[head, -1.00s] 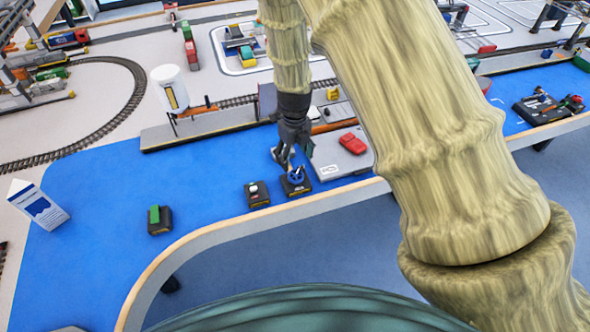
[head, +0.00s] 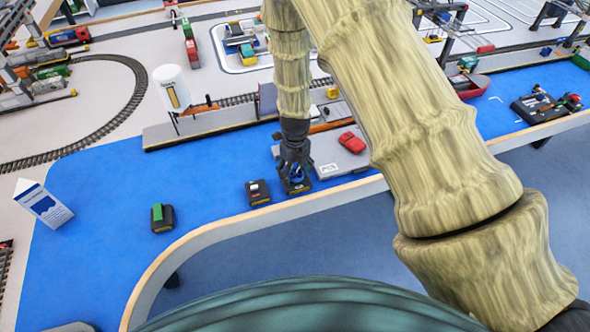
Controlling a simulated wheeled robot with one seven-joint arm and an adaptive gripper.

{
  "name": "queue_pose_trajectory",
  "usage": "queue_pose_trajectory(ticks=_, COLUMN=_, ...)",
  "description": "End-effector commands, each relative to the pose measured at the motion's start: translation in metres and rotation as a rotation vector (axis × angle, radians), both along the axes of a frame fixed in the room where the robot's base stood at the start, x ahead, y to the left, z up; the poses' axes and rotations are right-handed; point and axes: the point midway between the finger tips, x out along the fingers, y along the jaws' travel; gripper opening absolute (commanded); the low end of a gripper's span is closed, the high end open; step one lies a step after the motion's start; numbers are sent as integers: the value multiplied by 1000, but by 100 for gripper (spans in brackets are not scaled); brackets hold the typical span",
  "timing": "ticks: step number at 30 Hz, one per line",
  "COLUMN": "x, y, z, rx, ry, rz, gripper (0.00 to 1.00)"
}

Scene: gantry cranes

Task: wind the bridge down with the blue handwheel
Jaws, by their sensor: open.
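The blue handwheel (head: 297,173) sits on a small dark box (head: 299,188) near the front edge of the blue table. My gripper (head: 296,172) points down over it, with its open fingers around or just above the wheel. The fingers hide much of the wheel, and I cannot tell whether they touch it. Parts of gantry frames (head: 449,32) show at the upper right, partly behind my arm. I cannot tell which part is the bridge that this wheel moves.
Blue table surface (head: 100,230) is clear at the left.

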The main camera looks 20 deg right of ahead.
Motion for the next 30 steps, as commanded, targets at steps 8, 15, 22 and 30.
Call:
queue_pose_trajectory(ticks=8, x=0, y=0, z=0, rx=0, ry=0, rz=0, gripper=45)
queue_pose_trajectory(ticks=15, x=0, y=0, z=0, rx=0, ry=0, rz=0, gripper=23)
queue_pose_trajectory(ticks=22, x=0, y=0, z=0, rx=0, ry=0, rz=35, gripper=23)
queue_pose_trajectory(ticks=30, x=0, y=0, z=0, rx=0, ry=1, rz=191, gripper=23)
